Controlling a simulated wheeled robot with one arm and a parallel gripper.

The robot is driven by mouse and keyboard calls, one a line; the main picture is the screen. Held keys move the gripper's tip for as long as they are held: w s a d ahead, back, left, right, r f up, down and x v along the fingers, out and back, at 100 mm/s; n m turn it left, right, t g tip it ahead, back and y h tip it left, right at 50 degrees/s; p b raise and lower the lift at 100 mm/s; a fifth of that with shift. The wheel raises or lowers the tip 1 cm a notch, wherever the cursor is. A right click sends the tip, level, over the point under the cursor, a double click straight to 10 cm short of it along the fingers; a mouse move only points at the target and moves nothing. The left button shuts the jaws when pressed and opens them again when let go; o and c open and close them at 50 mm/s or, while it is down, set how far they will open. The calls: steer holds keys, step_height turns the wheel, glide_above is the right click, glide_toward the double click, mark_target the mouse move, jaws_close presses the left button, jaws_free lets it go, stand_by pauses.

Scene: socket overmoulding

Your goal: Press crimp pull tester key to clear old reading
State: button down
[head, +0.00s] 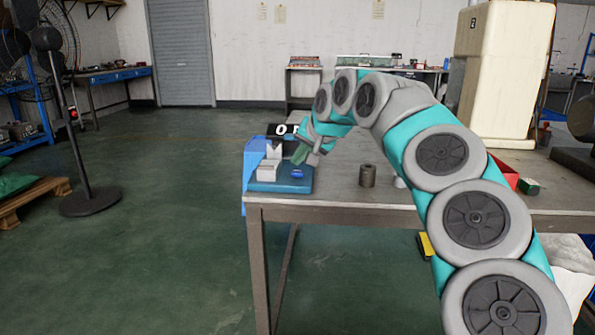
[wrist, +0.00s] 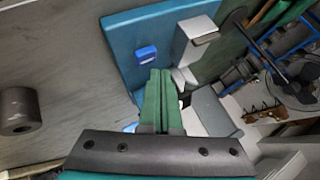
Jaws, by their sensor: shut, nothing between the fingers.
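The crimp pull tester has a blue base (head: 268,186) with grey blocks (head: 268,168) on it, at the left corner of the table in the head view. Its blue base also shows in the wrist view (wrist: 128,38). A black display (head: 277,130) with white characters stands behind, partly covered by my arm. The blue key (head: 297,173) sits on the base's right part; it also shows in the wrist view (wrist: 146,54). My gripper (wrist: 160,72) is shut and empty, its green fingers together. In the wrist view the fingertips appear just below the key, and I see no clear contact.
A dark grey cylinder with a hole (head: 368,175) stands on the table (head: 335,193) right of the tester; the wrist view shows it at left (wrist: 20,110). A red bin (head: 506,172) and a large cream machine (head: 497,70) are farther right.

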steer(key=shift+r+p, duration=1.85)
steer(key=shift+r, duration=0.65)
steer(key=n+g, duration=0.1)
steer(key=n, duration=0.1)
glide_toward(299, 173)
steer(key=s+a+r, duration=0.1)
steer(key=a+r, duration=0.1)
steer(key=a, duration=0.2)
steer(key=s+d+f+n+g+h, duration=0.1)
steer(key=s+d+f+n+g, duration=0.15)
steer(key=s, duration=0.75)
steer(key=s+d+f+g+h, duration=0.1)
steer(key=s+d+f, duration=0.4)
steer(key=s, duration=0.6)
steer(key=s+d+f+m+g+h, duration=0.1)
steer(key=s+d+f+g, duration=0.2)
steer(key=s+d+f, duration=0.3)
steer(key=s+d+f+m+g+h, duration=0.1)
steer(key=s+d+f, duration=0.5)
steer(key=s+f, duration=0.6)
steer(key=s+g+h, duration=0.1)
steer(key=s, duration=0.4)
steer(key=shift+d+f, duration=0.2)
steer(key=shift+d, duration=0.05)
